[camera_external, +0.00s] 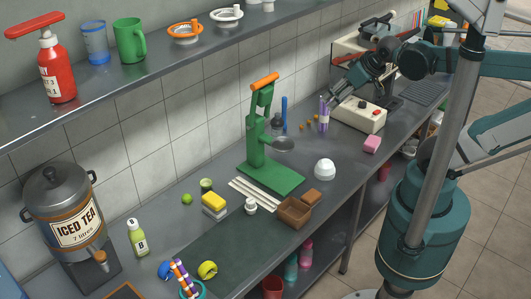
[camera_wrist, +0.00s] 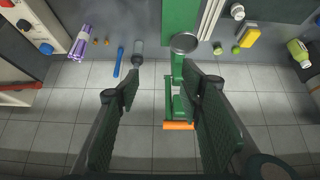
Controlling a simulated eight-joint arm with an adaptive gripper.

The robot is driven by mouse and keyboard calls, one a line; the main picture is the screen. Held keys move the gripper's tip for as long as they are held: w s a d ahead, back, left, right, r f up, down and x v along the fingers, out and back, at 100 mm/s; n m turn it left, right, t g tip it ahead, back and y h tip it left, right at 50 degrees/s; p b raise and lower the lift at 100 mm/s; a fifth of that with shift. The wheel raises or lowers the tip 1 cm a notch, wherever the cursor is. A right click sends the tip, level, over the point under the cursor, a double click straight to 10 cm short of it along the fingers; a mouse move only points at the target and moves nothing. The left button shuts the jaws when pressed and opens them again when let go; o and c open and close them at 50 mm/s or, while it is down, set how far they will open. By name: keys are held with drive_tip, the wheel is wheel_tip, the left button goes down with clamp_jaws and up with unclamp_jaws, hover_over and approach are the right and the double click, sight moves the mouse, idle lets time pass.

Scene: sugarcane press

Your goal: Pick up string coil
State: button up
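A small white rounded object (camera_external: 251,205) stands on the counter beside the white sticks and looks most like the string coil, though it is too small to be sure. It also shows at the top edge of the wrist view (camera_wrist: 237,11). My gripper (camera_external: 338,98) is above the back of the counter, near the white machine and well apart from this object. In the wrist view my gripper (camera_wrist: 155,95) is open, with nothing between its fingers. The green press (camera_external: 262,145) stands between my gripper and the white object.
The press's orange handle (camera_wrist: 178,126) shows between my fingers, farther off. A purple bundle (camera_external: 323,115) and blue tool (camera_external: 284,113) stand near the wall. A yellow sponge (camera_external: 214,202), brown box (camera_external: 295,212) and white dome (camera_external: 325,169) surround the press. The upper shelf (camera_external: 160,85) runs along the wall.

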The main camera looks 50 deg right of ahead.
drive_tip(key=shift+a, duration=0.1)
drive_tip(key=w+a+f+n+g+y+b, duration=0.1)
drive_tip(key=w+a+n, duration=0.2)
drive_tip(key=w+a, duration=0.3)
drive_tip(key=w+a+f+n+g+b, duration=0.1)
drive_tip(key=w+a+n+b, duration=0.15)
drive_tip(key=a, duration=0.65)
drive_tip(key=n+g+h+b, duration=0.1)
drive_tip(key=n+g+b, duration=0.4)
drive_tip(key=n, duration=0.6)
hover_over(206, 264)
wheel_tip(206, 264, down, 29)
drive_tip(key=shift+w+d+r, duration=0.1)
drive_tip(key=shift+w+d, duration=0.05)
drive_tip(key=shift+f+n, duration=0.2)
drive_tip(key=shift+n, duration=0.05)
drive_tip(key=shift+f, duration=0.1)
drive_tip(key=shift+f, duration=1.2)
